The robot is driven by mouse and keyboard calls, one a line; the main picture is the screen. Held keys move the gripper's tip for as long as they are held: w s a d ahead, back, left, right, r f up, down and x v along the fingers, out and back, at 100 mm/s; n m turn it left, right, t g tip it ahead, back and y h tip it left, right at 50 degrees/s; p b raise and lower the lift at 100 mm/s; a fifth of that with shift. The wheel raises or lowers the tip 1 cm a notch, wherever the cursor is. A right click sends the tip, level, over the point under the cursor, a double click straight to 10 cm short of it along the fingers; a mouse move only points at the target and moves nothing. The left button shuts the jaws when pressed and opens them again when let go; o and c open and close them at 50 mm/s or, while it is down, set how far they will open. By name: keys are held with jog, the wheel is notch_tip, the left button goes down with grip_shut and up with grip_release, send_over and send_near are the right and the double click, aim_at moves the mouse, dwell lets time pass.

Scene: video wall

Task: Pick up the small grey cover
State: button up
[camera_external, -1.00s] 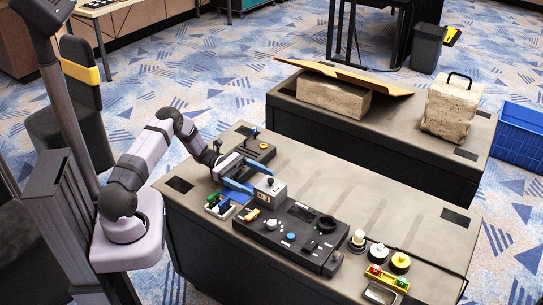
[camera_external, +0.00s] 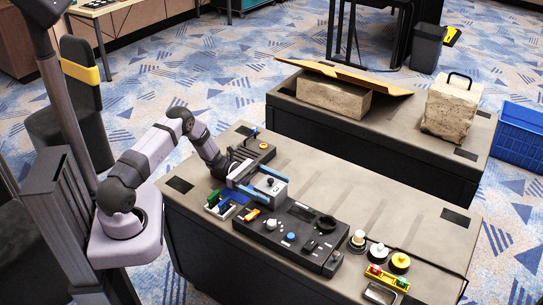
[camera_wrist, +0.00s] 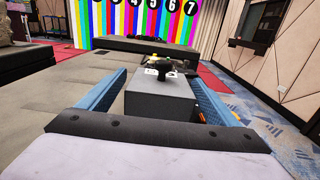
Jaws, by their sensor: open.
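The small grey cover (camera_external: 274,191) is a box-shaped piece with a dark knob on top, at the far left end of the black control panel (camera_external: 300,239). In the wrist view the grey cover (camera_wrist: 160,105) stands between my two blue fingers, its dark knob (camera_wrist: 162,66) beyond its near face. My gripper (camera_external: 268,184) is open, with one finger on each side of the cover. In the wrist view my gripper (camera_wrist: 160,80) shows a gap beside the cover on both sides. Whether either finger touches it cannot be told from outside.
A tray with blue and green pieces (camera_external: 222,206) lies close to the left of the cover. A small dark box with an orange button (camera_external: 263,147) stands behind my gripper. Round knobs (camera_external: 377,252) and a red-and-green block (camera_external: 387,277) sit at the right. The table's back middle is clear.

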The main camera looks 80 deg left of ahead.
jog(key=c, duration=1.2)
jog(key=shift+o, duration=0.2)
jog(key=shift+r, duration=0.2)
